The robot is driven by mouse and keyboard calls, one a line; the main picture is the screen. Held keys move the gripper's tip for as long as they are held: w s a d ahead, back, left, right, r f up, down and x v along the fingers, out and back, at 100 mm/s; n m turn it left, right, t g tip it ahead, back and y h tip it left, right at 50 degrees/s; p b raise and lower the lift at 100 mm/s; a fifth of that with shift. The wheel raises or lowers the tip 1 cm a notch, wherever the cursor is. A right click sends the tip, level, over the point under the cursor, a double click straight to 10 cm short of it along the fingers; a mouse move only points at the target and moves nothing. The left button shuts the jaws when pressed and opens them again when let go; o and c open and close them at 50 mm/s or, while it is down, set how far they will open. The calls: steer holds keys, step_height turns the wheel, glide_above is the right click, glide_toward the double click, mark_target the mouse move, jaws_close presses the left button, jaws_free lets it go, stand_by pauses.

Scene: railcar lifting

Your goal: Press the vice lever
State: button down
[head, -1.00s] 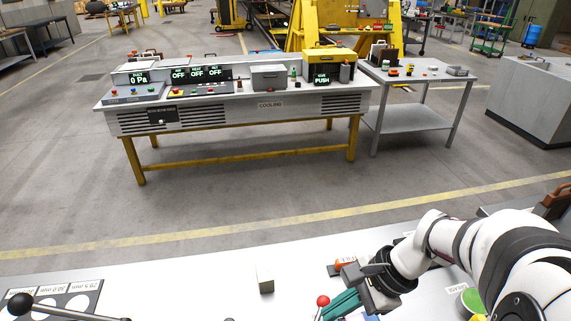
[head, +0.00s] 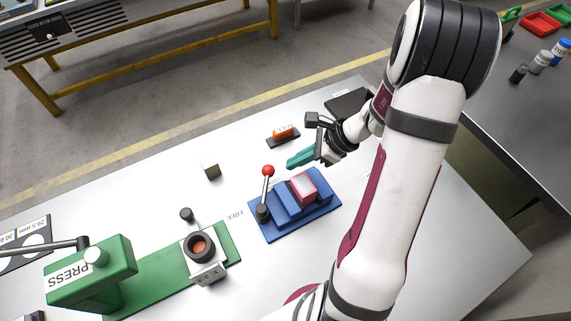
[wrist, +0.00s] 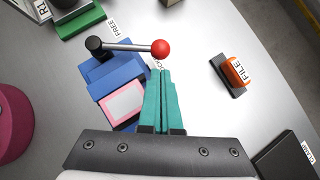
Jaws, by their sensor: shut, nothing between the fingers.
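The vice (head: 295,207) is a blue device on the white table, with a pink block (head: 303,187) between its jaws. Its lever (head: 266,187) is a metal rod with a red ball knob (head: 268,170), standing up from a black pivot. In the wrist view the red knob (wrist: 161,48) lies just beyond my fingertips, and the blue vice (wrist: 117,75) lies to their left. My gripper (head: 290,163) has teal fingers, shut and empty, to the right of the knob in the head view. It also shows in the wrist view (wrist: 160,75). I cannot tell whether the fingers touch the knob.
A green press (head: 90,270) stands at the lower left. A grey fixture (head: 204,262) with a round opening sits on its green base. An orange file (head: 284,132) lies behind my gripper, and a small block (head: 210,169) stands left of the lever. The table between them is clear.

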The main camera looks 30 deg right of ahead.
mark_target(271, 166)
steer(key=shift+x, duration=1.95)
steer(key=shift+w+a+n+g+y, duration=0.4)
steer(key=shift+w+a+n+g, duration=0.6)
steer(key=shift+n, duration=0.4)
steer(key=w+a+n+g, duration=0.1)
steer(key=a+n, duration=0.1)
steer(key=w+a+n+g, duration=0.1)
steer(key=a+n+g, duration=0.1)
steer(key=w+a+n+g, duration=0.1)
steer(key=a+n, duration=0.1)
steer(key=n, duration=0.1)
steer(key=shift+a+g, duration=0.1)
steer(key=shift+g, duration=0.2)
steer(key=shift+a+n+g, duration=0.7)
steer(key=shift+a+n, duration=0.35)
steer(key=shift+n, duration=0.15)
steer(key=shift+s+a+n+g+h, duration=0.15)
steer(key=shift+a+n+g+h, duration=0.25)
steer(key=shift+a+n+g, duration=0.5)
steer(key=shift+a+n, duration=0.3)
steer(key=shift+r, duration=0.1)
